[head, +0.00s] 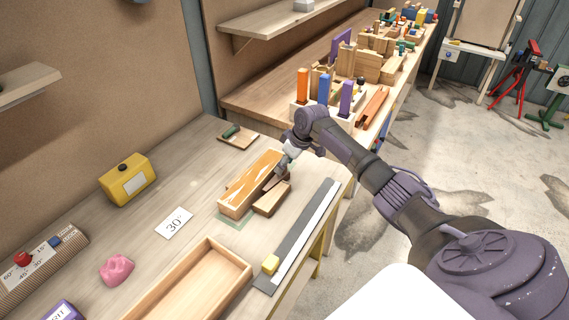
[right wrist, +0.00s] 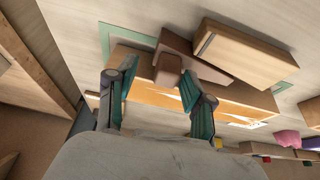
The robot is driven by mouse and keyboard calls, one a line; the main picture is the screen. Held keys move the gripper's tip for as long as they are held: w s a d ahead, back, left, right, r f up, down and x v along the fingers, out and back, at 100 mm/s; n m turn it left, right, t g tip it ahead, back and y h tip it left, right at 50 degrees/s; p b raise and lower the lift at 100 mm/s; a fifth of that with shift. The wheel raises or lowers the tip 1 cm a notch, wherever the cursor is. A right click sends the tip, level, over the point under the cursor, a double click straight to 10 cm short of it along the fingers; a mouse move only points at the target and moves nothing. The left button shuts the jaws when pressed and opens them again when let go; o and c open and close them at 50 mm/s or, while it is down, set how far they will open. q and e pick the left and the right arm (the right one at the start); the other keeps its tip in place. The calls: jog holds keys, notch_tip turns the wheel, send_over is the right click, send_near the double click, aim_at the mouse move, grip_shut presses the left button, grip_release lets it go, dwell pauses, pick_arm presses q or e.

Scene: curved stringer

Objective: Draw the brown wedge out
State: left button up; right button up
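The brown wedge (right wrist: 168,68) shows in the right wrist view, its end face towards me, between the stringer and a light wooden block. The stringer (head: 248,186), with an orange and white streaked top, lies on the bench in the head view; its long side (right wrist: 148,92) shows in the right wrist view. The light wooden block (head: 271,199) lies beside it. My right gripper (right wrist: 158,95) is open, its fingers on either side of the wedge's end; I cannot tell whether the right-hand finger touches it. In the head view the gripper (head: 281,171) partly hides the wedge. My left gripper is not in view.
A 30° card (head: 174,223), pink lump (head: 117,269) and yellow box (head: 127,180) lie left. A rack with coloured handles (head: 324,88) stands behind.

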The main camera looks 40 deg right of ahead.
jog(key=shift+a+r, duration=0.1)
jog(key=v, duration=1.2)
